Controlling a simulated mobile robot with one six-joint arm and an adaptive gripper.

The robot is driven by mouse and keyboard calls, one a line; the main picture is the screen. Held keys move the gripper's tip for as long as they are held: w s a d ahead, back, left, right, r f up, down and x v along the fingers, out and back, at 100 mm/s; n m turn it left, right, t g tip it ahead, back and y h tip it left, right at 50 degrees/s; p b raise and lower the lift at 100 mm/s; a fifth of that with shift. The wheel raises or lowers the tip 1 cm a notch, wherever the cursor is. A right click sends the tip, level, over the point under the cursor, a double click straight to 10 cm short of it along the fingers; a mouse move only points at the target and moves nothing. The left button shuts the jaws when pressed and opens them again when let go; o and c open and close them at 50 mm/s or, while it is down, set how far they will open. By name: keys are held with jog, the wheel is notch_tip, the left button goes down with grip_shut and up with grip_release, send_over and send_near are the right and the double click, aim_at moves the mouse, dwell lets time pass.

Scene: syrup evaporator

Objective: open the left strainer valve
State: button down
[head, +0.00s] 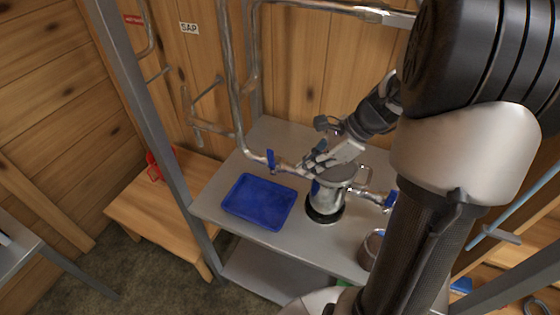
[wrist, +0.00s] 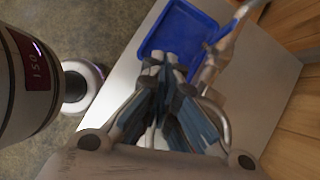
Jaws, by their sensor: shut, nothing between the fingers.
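The left strainer valve (head: 271,160) has a blue handle standing up on the pipe left of the metal strainer canister (head: 328,200). My gripper (head: 312,162) is shut and empty, reaching in from the right above the canister's left side. Its fingertips point left toward the valve; in the head view they appear a little right of the blue handle, and I cannot tell whether they touch the pipe. In the wrist view my closed fingertips (wrist: 160,62) overlap the near edge of a blue tray (wrist: 186,32).
The blue tray (head: 258,202) lies on the grey metal table (head: 290,247), front left of the valve. A second blue-handled valve (head: 389,200) is right of the canister. A metal cup (head: 372,246) stands at the front right. Vertical pipes (head: 235,95) rise behind the left valve.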

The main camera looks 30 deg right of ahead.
jog(key=d+m+t, duration=0.1)
jog(key=w+d+r+m, duration=0.1)
jog(key=d, duration=0.1)
jog(key=w+d+m+t, duration=0.1)
jog(key=d+m, duration=0.1)
jog(key=shift+d+r+t+h, duration=0.2)
jog(key=shift+r+t+h, duration=0.1)
jog(key=shift+r+h, duration=0.1)
jog(key=b, duration=0.4)
send_near(275, 165)
notch_tip(275, 165, down, 4)
jog(key=shift+w+a+r, duration=0.15)
jog(key=shift+w+a, duration=0.3)
jog(key=shift+w, duration=0.15)
jog(key=shift+w+a+r, duration=0.15)
jog(key=shift+w+a, duration=0.25)
jog(key=shift+w, duration=0.15)
jog(key=shift+a+r+p, duration=0.1)
jog(key=shift+r+p, duration=0.1)
jog(key=shift+p, duration=0.1)
jog(key=shift+w+a+p, duration=0.1)
jog(key=shift+w+p, duration=0.05)
jog(key=shift+p, duration=0.55)
